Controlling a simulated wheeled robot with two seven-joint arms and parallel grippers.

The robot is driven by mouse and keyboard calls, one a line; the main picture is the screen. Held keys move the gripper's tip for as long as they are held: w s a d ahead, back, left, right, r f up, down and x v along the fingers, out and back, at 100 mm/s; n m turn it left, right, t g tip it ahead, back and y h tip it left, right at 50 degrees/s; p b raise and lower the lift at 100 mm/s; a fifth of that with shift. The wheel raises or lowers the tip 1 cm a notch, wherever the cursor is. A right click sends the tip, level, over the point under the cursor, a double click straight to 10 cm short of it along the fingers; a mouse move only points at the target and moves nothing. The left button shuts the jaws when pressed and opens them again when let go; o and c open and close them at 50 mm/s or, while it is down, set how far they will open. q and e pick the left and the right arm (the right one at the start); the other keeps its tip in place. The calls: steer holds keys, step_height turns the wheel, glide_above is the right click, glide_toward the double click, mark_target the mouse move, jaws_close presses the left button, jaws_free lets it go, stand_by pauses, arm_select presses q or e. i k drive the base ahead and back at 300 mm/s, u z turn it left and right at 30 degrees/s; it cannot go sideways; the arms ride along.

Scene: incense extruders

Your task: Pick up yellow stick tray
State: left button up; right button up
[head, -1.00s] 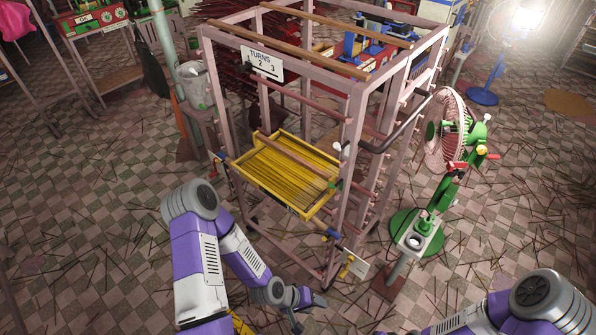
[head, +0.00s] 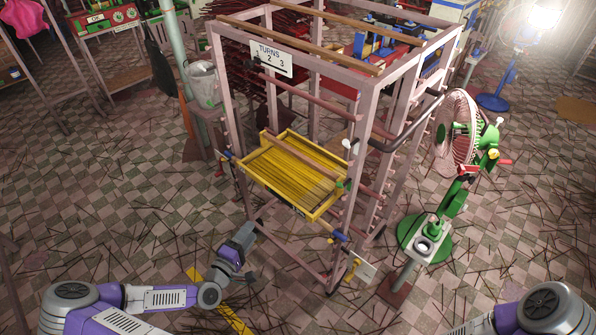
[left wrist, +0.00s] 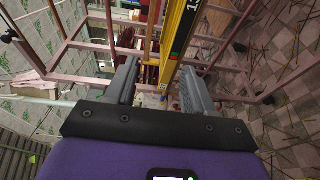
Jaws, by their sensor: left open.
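The yellow stick tray (head: 266,177), filled with thin yellow sticks, sits in the pink rack with a brown bar across it. My left gripper (head: 242,236) is below the tray's front left side, apart from it. In the left wrist view, the left gripper's jaws (left wrist: 162,72) are open and empty. The tray's yellow edge (left wrist: 180,35) shows beyond and above them, a little right of the gap's middle. My right gripper is out of view; only part of the right arm shows at bottom right.
The pink rack (head: 355,155) frames the tray with posts and rails. A green-based fan (head: 458,135) stands to its right, and a grey bin (head: 203,85) to its left. Thin sticks litter the checkered floor; the space in front of the rack is otherwise open.

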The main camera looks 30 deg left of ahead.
mark_target(300, 173)
steer(key=u, duration=0.05)
steer(key=i, duration=1)
steer(key=z, duration=0.05)
